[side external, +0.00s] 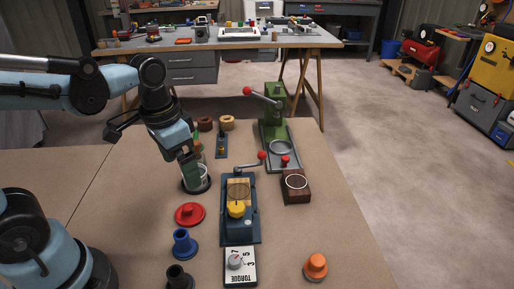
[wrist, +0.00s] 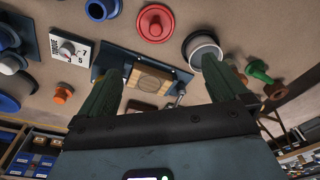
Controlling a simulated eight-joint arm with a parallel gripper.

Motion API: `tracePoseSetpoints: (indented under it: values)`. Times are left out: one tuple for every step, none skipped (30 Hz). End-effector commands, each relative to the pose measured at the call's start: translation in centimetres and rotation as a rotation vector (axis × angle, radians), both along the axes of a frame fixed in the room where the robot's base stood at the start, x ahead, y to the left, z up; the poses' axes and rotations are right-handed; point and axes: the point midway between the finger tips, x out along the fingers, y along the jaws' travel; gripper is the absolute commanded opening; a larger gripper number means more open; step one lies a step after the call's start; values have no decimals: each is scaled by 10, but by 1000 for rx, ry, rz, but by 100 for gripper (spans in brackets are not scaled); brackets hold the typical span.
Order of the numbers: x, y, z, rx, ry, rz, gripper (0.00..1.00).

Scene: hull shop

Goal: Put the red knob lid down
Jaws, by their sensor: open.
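The red knob lid (side external: 189,214) lies flat on the brown tabletop with its knob up, and nothing holds it. It also shows in the wrist view (wrist: 154,23) at the top, beyond my fingertips. My gripper (side external: 192,165) is open and empty, with its green fingers spread wide in the wrist view (wrist: 160,70). In the side view it is above and behind the red lid, at a round, pale-rimmed container (side external: 197,186). The fingers partly hide that container, which also shows in the wrist view (wrist: 202,46). I cannot tell whether they touch it.
A blue knobbed piece (side external: 184,244) and a black one (side external: 178,277) stand in front of the red lid. A blue clamp fixture (side external: 246,225), torque box (side external: 240,268) and green press (side external: 274,130) stand to the right. An orange knob (side external: 316,266) is at front right.

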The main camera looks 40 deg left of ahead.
Motion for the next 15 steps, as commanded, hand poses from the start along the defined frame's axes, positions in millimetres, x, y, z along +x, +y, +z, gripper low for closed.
tracePoseSetpoints:
  values:
    - [0, 1, 0, -4, -65, 20, 100]
    - [1, 2, 1, -7, -109, 35, 100]
    - [3, 2, 2, -12, -167, 52, 100]
    - [5, 3, 2, -16, -210, 66, 100]
    - [6, 3, 3, -21, -252, 79, 100]
    - [8, 4, 5, -27, -304, 94, 100]
    - [9, 4, 6, -31, -340, 106, 100]
    - [11, 4, 7, -35, -373, 115, 100]
    - [12, 5, 8, -41, -412, 126, 100]
    - [14, 5, 9, -45, -437, 134, 100]
    - [14, 5, 10, -49, -456, 139, 100]
    - [15, 6, 11, -52, -477, 145, 100]
    - [16, 6, 12, -53, -490, 148, 100]
    - [16, 6, 12, -55, -498, 151, 100]
    - [17, 6, 13, -56, -504, 153, 100]
